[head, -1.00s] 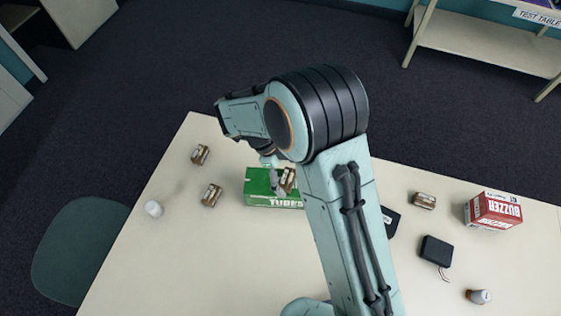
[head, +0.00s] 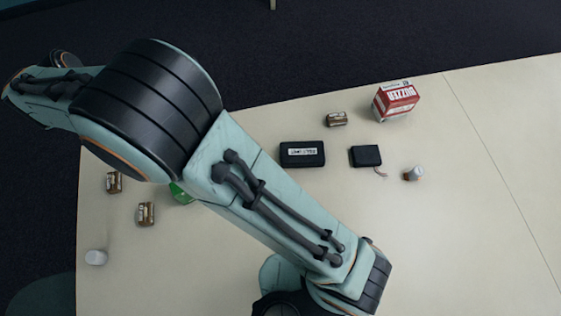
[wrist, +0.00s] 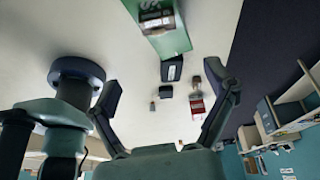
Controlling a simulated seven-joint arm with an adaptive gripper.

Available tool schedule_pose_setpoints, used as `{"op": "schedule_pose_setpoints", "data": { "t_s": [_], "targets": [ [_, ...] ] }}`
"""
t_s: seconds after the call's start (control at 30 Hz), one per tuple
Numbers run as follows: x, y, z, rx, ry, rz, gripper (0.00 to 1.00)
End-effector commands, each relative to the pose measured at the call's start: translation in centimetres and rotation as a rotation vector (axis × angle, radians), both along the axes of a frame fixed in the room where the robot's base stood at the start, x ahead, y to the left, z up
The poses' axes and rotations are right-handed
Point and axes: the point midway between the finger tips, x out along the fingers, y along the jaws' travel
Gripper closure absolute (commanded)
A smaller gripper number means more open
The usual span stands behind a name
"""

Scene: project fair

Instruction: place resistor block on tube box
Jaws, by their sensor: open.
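The green tube box (wrist: 170,42) is at the top of the wrist view. A brown resistor block (wrist: 157,24) with a pale label appears to rest on top of it, partly cut off by the frame edge. In the head view only a green corner of the tube box (head: 180,194) shows past my arm, and the block on it is hidden. My gripper (wrist: 171,88) is open with nothing between its fingers, apart from the box and block. It is out of the head view. Other resistor blocks lie on the table at left (head: 114,182), (head: 146,214) and at the back (head: 336,119).
A white cylinder (head: 96,257) is at front left. The right tabletop is clear.

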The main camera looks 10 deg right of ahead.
Motion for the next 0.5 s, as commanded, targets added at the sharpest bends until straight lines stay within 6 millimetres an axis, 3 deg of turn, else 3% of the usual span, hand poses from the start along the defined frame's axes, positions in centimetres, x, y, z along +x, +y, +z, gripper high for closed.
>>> {"op": "schedule_pose_setpoints", "data": {
  "t_s": [0.17, 0.3, 0.4, 0.5],
  "targets": [
    [-0.2, -8.4, 4.2, 0.105, 0.146, 0.332, 0.16],
    [-4.6, -16.2, 6.4, 0.231, 0.256, 0.769, 0.16],
    [-8.9, -19.3, 6.4, 0.302, 0.285, 1.073, 0.16],
    [-12.7, -20.5, 5.7, 0.339, 0.280, 1.324, 0.16]
  ]
}}
